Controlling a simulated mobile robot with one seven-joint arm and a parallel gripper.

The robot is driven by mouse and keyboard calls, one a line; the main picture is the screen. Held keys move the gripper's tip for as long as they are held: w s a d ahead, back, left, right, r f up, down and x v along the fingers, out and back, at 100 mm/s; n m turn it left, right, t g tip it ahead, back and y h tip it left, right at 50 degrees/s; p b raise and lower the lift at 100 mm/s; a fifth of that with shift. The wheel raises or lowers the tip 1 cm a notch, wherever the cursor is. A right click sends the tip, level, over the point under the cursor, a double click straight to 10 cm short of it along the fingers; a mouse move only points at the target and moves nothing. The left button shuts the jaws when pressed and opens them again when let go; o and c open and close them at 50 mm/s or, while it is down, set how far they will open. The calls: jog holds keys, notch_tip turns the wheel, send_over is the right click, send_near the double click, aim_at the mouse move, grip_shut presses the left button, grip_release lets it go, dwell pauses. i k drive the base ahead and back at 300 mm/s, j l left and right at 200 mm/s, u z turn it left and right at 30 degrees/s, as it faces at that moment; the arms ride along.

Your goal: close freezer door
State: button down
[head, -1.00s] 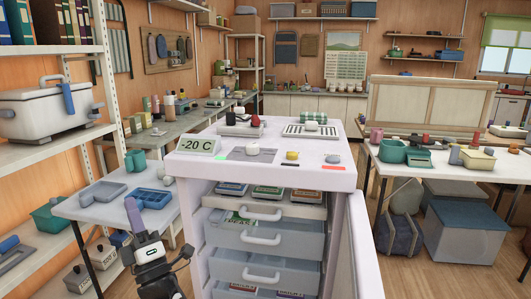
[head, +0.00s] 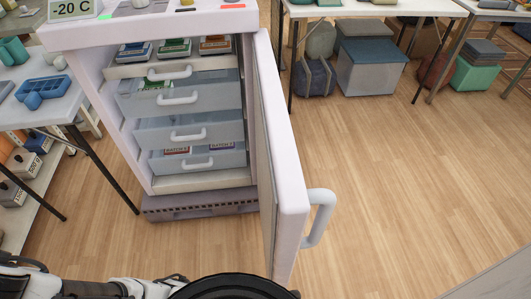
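The white freezer (head: 118,120) stands at the left in the head view, its front open. Its door (head: 293,208) is swung wide open on the right side, sticking out toward me and seen almost edge-on. A pale grey handle (head: 322,213) is on the door's outer side. Inside are several translucent drawers with white handles, such as the middle drawer (head: 190,131), and a top shelf with coloured boxes (head: 174,47). My gripper's fingertips are not visible.
A table (head: 45,108) with blue and green trays stands close to the freezer's left. Another table (head: 370,8) with bins under it, including a blue-lidded box (head: 370,70), is at the back. The wooden floor (head: 420,190) right of the door is clear.

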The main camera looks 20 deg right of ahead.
aim_at(284, 201)
jog(key=k+l, duration=0.2)
jog(key=l, duration=0.2)
jog(key=k+l+u, duration=0.1)
jog(key=l, duration=0.3)
jog(key=k+l, duration=0.35)
jog(key=k+l+z, duration=0.4)
jog(key=i+j, duration=0.1)
